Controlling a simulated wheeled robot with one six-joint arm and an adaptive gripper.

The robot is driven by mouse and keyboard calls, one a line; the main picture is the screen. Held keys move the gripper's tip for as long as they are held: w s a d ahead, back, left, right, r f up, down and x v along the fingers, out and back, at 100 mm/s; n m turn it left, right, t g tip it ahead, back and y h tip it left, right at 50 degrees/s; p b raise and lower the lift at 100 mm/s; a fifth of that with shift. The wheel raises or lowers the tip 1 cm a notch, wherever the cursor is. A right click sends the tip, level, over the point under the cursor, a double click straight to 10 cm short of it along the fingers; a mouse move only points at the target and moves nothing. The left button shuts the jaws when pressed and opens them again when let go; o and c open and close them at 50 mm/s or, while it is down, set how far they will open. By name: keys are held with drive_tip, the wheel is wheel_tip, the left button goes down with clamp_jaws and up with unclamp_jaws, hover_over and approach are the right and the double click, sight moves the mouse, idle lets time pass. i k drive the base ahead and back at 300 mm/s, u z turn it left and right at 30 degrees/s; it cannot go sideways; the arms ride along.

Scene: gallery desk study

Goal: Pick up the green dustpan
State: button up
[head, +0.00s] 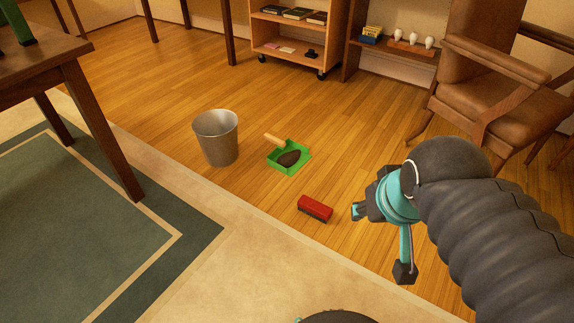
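The green dustpan (303,167) lies on the wooden floor near the middle of the head view. Its pale wooden handle (273,140) points up and to the left. A dark brown heap (289,158) lies in its pan. My gripper (381,242) is at the right, apart from the dustpan, to its lower right in the picture. Its two fingers are spread wide, with nothing between them.
A grey metal bin (217,138) stands just left of the dustpan. A red brush (315,208) lies on the floor between the dustpan and my gripper. A wooden table (75,60) is at left, a leather armchair (490,75) at right. A shelf cart (291,40) stands behind.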

sight(289, 156)
drive_tip(key=u, duration=0.7)
drive_tip(key=i, duration=0.75)
drive_tip(key=u, duration=0.75)
drive_tip(key=i, duration=1.15)
drive_tip(key=z, duration=0.9)
drive_tip(key=i, duration=0.95)
drive_tip(key=z, duration=1)
